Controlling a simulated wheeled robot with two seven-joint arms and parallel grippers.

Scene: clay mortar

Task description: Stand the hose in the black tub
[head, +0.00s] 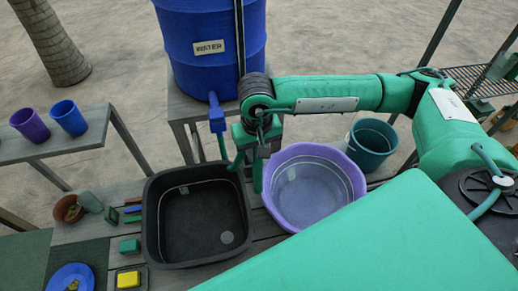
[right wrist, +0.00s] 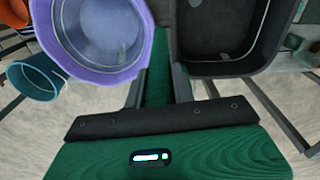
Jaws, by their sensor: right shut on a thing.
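The black tub (head: 160,222) stands on the slatted bench, empty apart from a pale round spot on its floor. It also shows at the upper right of the right wrist view (right wrist: 215,68). My right gripper (head: 248,172) points down above the gap between the tub's right rim and the purple basin. In the right wrist view its jaws (right wrist: 158,85) are shut on a narrow green length (right wrist: 157,62), which appears to be the hose. Its far end is hard to make out. My left gripper is not in view.
The purple basin (head: 357,190) stands right of the tub, with a teal bucket (head: 371,145) behind it. A blue water barrel (head: 185,60) with a blue tap (head: 216,112) stands behind. Small items, a yellow sponge (head: 128,280) and a blue plate (head: 60,275) lie left.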

